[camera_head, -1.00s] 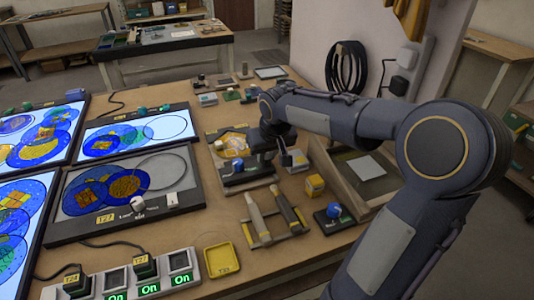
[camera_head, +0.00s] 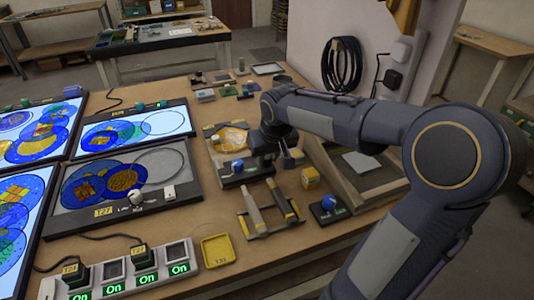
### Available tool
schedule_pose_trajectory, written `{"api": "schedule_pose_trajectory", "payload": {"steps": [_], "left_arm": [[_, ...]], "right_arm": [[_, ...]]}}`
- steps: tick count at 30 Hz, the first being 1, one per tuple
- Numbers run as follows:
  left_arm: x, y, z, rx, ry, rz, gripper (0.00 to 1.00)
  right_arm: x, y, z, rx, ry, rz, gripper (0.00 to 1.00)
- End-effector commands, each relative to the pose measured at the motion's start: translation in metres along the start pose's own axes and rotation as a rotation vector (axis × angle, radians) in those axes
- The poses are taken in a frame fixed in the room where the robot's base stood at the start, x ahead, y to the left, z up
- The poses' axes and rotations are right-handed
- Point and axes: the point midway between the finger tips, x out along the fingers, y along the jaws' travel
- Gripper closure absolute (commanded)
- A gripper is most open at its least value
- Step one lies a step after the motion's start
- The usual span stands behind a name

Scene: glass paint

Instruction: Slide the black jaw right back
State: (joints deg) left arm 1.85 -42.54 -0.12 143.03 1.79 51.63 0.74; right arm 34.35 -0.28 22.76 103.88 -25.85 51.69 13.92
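A small clamp-like fixture (camera_head: 241,172) with a dark base and a blue knob (camera_head: 238,166) sits on the bench below a yellow-patterned piece (camera_head: 233,138). It may carry the black jaw, but the jaw is too small to make out for sure. My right gripper (camera_head: 272,158) hangs down just behind and to the right of this fixture. Its fingertips are partly hidden and small, so I cannot tell whether they touch anything. My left gripper is not in view.
A tool rack (camera_head: 265,213), a yellow block (camera_head: 310,178) and another blue-knobbed device (camera_head: 328,207) stand in front. A yellow tray (camera_head: 217,250) and a switch strip (camera_head: 130,272) lie near the front edge. Lit panels (camera_head: 135,127) fill the left. A wooden tray (camera_head: 345,190) lies right.

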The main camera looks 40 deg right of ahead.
Motion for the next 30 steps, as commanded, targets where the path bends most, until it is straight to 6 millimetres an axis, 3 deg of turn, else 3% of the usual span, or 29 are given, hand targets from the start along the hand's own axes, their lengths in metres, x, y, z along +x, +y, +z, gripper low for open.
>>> {"api": "schedule_pose_trajectory", "payload": {"steps": [3, 13, 24, 30], "left_arm": [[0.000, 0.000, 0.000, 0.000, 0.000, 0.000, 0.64], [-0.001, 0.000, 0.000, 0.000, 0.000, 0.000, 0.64], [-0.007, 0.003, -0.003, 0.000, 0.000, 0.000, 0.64], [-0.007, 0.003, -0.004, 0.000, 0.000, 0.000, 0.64]], "right_arm": [[0.000, 0.000, -0.001, 0.001, 0.003, 0.000, 0.60], [-0.006, 0.000, -0.003, 0.001, 0.008, 0.001, 0.60], [-0.064, 0.000, -0.002, 0.002, 0.010, 0.001, 0.60], [-0.078, 0.000, -0.001, 0.001, 0.005, 0.000, 0.60]]}}
